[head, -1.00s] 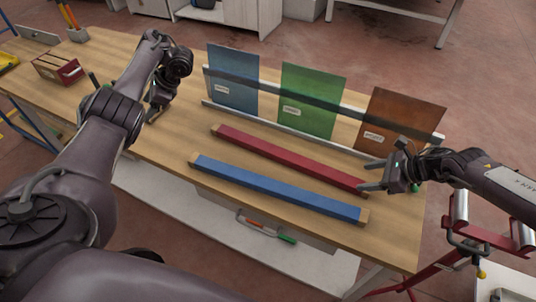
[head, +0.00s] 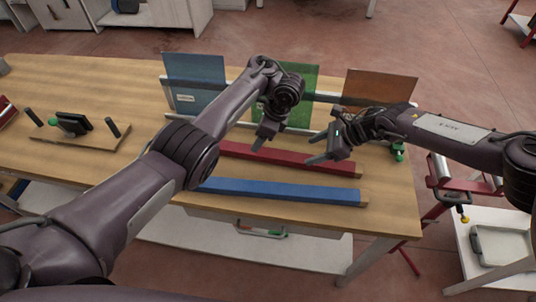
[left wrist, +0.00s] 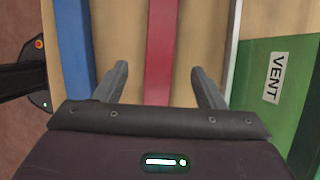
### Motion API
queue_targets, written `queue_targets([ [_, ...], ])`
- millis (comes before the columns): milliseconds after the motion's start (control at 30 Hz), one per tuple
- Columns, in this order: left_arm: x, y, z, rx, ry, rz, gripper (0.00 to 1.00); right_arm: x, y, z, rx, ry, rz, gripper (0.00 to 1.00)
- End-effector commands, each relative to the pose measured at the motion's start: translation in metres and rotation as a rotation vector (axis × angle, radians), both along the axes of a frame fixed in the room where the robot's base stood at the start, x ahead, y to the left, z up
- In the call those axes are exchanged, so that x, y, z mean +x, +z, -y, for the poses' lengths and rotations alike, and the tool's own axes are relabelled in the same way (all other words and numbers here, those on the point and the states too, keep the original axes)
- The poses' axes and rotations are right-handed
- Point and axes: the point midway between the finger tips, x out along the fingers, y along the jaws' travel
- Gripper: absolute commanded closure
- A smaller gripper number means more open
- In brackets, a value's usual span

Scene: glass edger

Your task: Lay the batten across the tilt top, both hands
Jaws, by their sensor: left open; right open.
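Two long battens lie parallel on the wooden table: a red one (head: 290,161) farther back and a blue one (head: 285,192) nearer me. My left gripper (head: 262,140) is above the red batten, near its middle. In the left wrist view my left gripper (left wrist: 160,85) is open, with the red batten (left wrist: 160,40) running between its fingers in the picture, not gripped. The blue batten (left wrist: 75,50) lies beside them. My right gripper (head: 312,148) is open and empty near the red batten's right part. A board with two dark posts and a tilted black plate (head: 73,122) stands left; I cannot tell if this is the tilt top.
Blue (head: 192,75), green (head: 300,85) and brown (head: 380,88) panels stand in a rack behind the battens. The green panel (left wrist: 270,90) also shows in the left wrist view. A red stand (head: 435,180) is at the right. The table's left part has free room.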

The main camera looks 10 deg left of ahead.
Motion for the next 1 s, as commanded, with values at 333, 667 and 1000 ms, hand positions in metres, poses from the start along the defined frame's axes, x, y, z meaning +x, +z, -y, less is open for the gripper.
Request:
queue_targets([
  [333, -0.001, -0.019, -0.010, 0.005, 0.003, -0.003, 0.36, -0.001, -0.015, -0.014, -0.001, 0.002, -0.002, 0.36],
  [667, -0.001, -0.061, -0.027, 0.002, 0.002, -0.002, 0.36, 0.000, -0.048, -0.048, 0.000, 0.001, -0.001, 0.36],
  [1000, 0.000, -0.073, -0.031, 0.001, 0.001, -0.001, 0.36, 0.000, -0.055, -0.055, 0.000, 0.000, 0.000, 0.36],
])
